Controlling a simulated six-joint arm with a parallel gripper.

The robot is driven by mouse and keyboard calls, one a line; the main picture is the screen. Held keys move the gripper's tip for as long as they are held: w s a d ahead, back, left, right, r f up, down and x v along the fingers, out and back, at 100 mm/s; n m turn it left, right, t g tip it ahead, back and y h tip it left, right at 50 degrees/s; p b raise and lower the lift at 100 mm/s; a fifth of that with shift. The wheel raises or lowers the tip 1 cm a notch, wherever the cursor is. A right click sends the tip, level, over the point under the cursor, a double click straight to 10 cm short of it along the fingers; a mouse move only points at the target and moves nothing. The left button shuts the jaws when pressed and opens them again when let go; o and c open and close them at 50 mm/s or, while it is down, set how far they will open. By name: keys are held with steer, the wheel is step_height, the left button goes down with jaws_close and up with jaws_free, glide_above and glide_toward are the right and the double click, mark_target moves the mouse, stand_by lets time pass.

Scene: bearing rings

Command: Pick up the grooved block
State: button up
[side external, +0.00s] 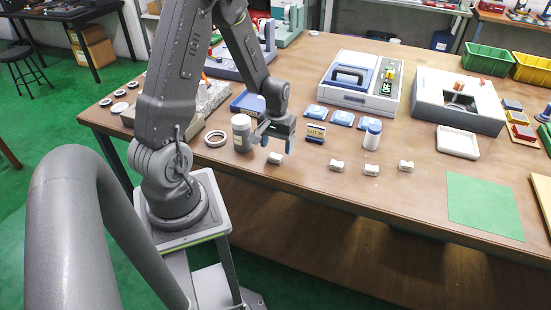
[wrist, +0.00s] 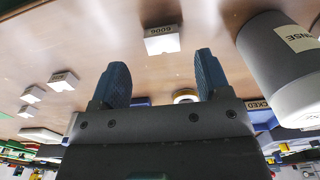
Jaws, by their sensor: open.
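Several small white blocks lie in a loose row near the table's front edge. The nearest one (side external: 274,158) sits just below my gripper (side external: 275,146) in the side view. In the wrist view this block (wrist: 162,41) bears a printed number and lies beyond the gap between the fingertips (wrist: 160,68), not touching them. Three similar blocks lie to the right, the first (side external: 337,167), the second (side external: 371,170) and the third (side external: 406,166). I cannot tell surely from the frames which one is grooved. My gripper is open and empty, pointing down above the table.
A grey-white jar (side external: 241,134) stands close left of my gripper; it looms in the wrist view (wrist: 280,70). A metal ring (side external: 215,138) lies further left. A green mat (side external: 484,205) lies right.

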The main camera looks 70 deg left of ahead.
mark_target(276, 156)
steer(key=f, duration=0.4)
steer(key=shift+s+f, duration=0.2)
steer(key=c, duration=1.1)
